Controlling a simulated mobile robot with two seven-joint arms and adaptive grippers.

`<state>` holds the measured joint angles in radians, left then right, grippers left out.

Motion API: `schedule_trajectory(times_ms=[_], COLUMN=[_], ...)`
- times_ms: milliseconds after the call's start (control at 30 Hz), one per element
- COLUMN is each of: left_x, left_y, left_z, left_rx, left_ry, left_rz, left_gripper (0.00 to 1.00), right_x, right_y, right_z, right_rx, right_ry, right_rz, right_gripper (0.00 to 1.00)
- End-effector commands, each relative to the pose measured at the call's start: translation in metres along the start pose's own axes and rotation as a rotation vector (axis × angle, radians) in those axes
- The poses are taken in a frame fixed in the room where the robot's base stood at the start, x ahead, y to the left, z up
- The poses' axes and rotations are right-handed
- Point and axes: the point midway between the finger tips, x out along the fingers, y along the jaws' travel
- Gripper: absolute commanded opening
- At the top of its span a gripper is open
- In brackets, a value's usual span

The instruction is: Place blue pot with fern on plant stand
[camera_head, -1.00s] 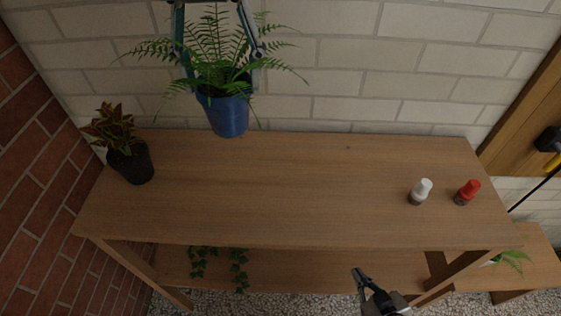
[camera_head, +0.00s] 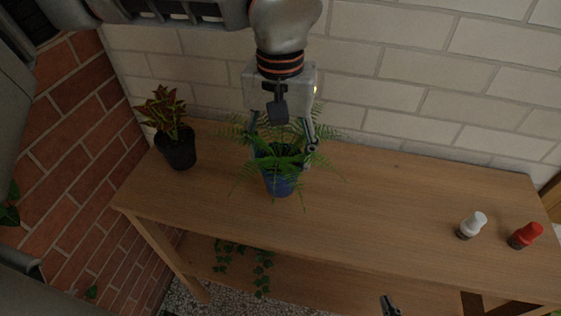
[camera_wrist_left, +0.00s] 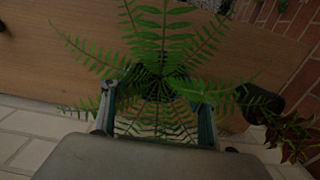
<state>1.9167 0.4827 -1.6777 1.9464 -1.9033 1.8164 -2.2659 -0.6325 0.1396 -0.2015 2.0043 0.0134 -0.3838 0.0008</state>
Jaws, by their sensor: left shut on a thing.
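The blue pot (camera_head: 279,184) with the green fern (camera_head: 240,140) is upright over the back left part of the wooden plant stand's top (camera_head: 370,210). I cannot tell whether its base touches the wood. My left gripper (camera_head: 281,158) is shut on the pot, with one finger on either side of its rim. Fronds partly hide the rim and fingers. In the left wrist view the fern (camera_wrist_left: 160,70) spreads between and beyond the left gripper's fingers (camera_wrist_left: 155,117); the pot is mostly hidden. My right gripper (camera_head: 389,305) shows only a tip at the bottom edge.
A dark pot with a red-green plant (camera_head: 177,148) stands at the stand's left end. A white-capped bottle (camera_head: 471,225) and a red-capped bottle (camera_head: 525,235) stand at the right. The top between is clear. A trailing plant (camera_head: 262,268) shows below. A brick wall (camera_head: 400,60) runs behind.

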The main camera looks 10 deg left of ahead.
Motion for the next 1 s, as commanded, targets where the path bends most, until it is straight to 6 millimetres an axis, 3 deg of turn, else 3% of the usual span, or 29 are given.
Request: schedule_trajectory(times_ms=[200, 600, 633, 667, 1000], left_x=[0.030, 0.034, 0.034, 0.034, 0.033], left_y=[0.000, 0.000, 0.000, 0.000, 0.000], left_z=[0.000, 0.000, 0.000, 0.000, 0.000], left_rx=[0.000, -0.001, -0.001, -0.001, -0.001], left_ry=[-0.002, -0.001, -0.001, -0.001, -0.001], left_rz=[0.000, 0.000, -0.001, -0.001, -0.001], left_gripper=[0.25, 0.25, 0.67, 0.75, 0.76], right_x=[0.002, 0.002, 0.002, 0.002, 0.001], right_y=[-0.001, -0.002, -0.002, -0.002, -0.003], right_z=[0.005, 0.007, 0.006, 0.006, 0.007], right_rx=[-0.002, -0.003, -0.003, -0.003, -0.003], right_ry=[-0.006, -0.008, -0.008, -0.008, -0.009], right_rz=[-0.001, -0.002, -0.002, -0.002, -0.003], right_gripper=[0.00, 0.00, 0.00, 0.00, 0.00])
